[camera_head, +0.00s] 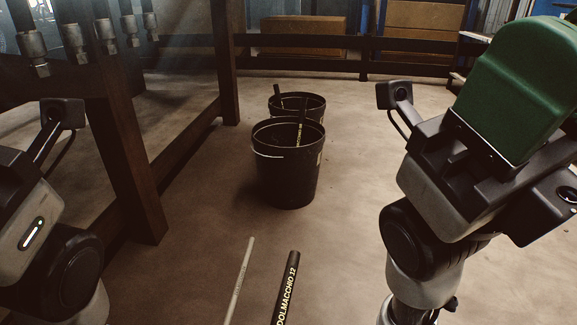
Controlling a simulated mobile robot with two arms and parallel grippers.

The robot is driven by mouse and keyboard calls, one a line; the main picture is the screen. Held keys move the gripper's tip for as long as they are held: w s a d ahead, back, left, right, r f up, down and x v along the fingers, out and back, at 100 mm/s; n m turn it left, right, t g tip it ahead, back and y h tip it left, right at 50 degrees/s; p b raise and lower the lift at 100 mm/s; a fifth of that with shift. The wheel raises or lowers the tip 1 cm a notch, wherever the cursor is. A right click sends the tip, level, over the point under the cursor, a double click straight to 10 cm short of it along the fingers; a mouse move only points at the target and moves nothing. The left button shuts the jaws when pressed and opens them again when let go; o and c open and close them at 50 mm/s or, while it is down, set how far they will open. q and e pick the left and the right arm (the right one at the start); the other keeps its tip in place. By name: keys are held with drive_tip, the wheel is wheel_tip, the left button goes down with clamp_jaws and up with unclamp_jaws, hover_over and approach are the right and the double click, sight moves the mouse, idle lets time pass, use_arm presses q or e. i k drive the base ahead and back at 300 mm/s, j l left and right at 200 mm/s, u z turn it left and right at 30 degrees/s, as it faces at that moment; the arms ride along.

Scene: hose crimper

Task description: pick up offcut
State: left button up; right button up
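Two loose pieces lie on the brown floor at the bottom middle. One is a dark hose piece (287,290) with yellow lettering, the other a thin grey rod-like piece (240,280) to its left. Both are cut off by the bottom edge. I cannot tell which one is the offcut. My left gripper (20,175) is at the left edge, with its fingers out of frame. My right gripper (475,150) is at the right, with a large green block (520,85) at its jaws. Its fingers cannot be made out. Both grippers are apart from the floor pieces.
A black bucket (286,180) with a wire handle stands mid-floor, and a second bucket (312,105) stands behind it. Dark hose pieces stick out of both. A dark wooden bench leg (135,165) stands at left, with metal hose fittings (75,42) hanging above. Floor around the loose pieces is clear.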

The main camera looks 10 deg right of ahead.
sight(282, 305)
drive_tip(key=i+j+z, duration=0.15)
drive_tip(key=j+z, duration=0.15)
drive_tip(key=j, duration=0.3)
drive_tip(key=i+j+z, duration=0.1)
drive_tip(key=j+z, duration=0.15)
drive_tip(key=j, duration=0.35)
